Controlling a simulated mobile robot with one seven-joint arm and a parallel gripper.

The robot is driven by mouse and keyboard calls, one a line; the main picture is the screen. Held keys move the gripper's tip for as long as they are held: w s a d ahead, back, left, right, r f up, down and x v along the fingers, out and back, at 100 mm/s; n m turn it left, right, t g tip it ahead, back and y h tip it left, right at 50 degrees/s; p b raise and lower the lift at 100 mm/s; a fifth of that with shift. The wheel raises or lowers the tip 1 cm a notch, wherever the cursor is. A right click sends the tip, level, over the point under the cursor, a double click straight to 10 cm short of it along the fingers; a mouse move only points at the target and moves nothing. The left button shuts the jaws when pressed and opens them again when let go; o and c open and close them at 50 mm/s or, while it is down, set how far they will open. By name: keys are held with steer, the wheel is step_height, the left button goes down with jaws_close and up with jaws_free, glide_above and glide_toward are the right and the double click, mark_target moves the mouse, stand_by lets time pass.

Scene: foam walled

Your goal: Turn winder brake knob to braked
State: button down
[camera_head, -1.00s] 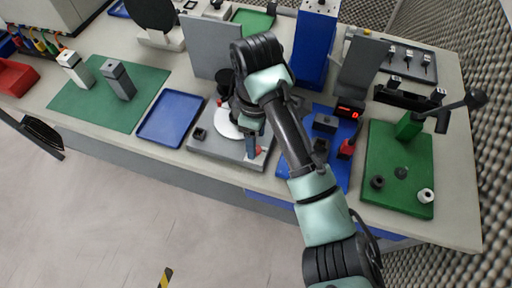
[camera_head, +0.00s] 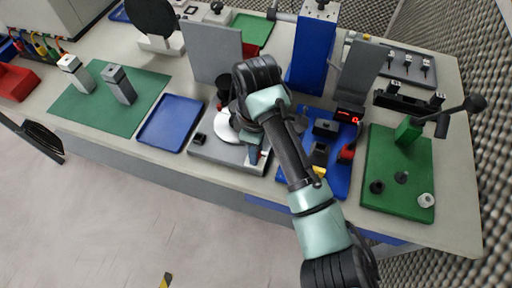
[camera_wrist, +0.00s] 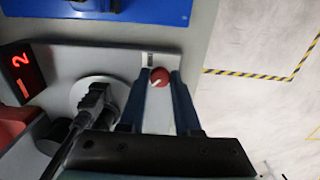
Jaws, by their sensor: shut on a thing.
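The red brake knob (camera_wrist: 160,77) has a white pointer mark and sits on the grey winder base (camera_wrist: 120,62) in the wrist view. My gripper (camera_wrist: 162,80) has its two blue fingers on either side of the knob, shut on it. In the head view my gripper (camera_head: 256,154) is low at the front right of the winder base (camera_head: 215,150), with only a little red of the knob showing beside it. The winder's white disc (camera_wrist: 82,92) lies left of my fingers in the wrist view, with a dark part over its middle.
A red-digit display (camera_wrist: 22,70) stands left of the disc. A blue tray (camera_head: 170,122) lies left of the winder, and a blue mat (camera_head: 338,180) with dark fixtures lies right. A green board (camera_head: 398,190) with a lever is farther right. Floor in front is clear.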

steer(key=shift+r+m+p, duration=0.1)
steer(key=shift+m+p, duration=0.2)
steer(key=shift+p, duration=0.2)
steer(key=m+p, duration=0.3)
steer(key=shift+r, duration=0.15)
steer(key=m+p, duration=0.8)
steer(key=m, duration=0.1)
steer(key=shift+m, duration=0.4)
steer(key=m+p, duration=0.1)
steer(key=m, duration=0.3)
steer(key=shift+f+p, duration=0.2)
steer(key=shift+p, duration=0.15)
steer(key=shift+m, duration=0.4)
steer(key=c, duration=0.6)
jaws_free()
step_height(320, 180, up, 13)
steer(key=shift+b, duration=0.3)
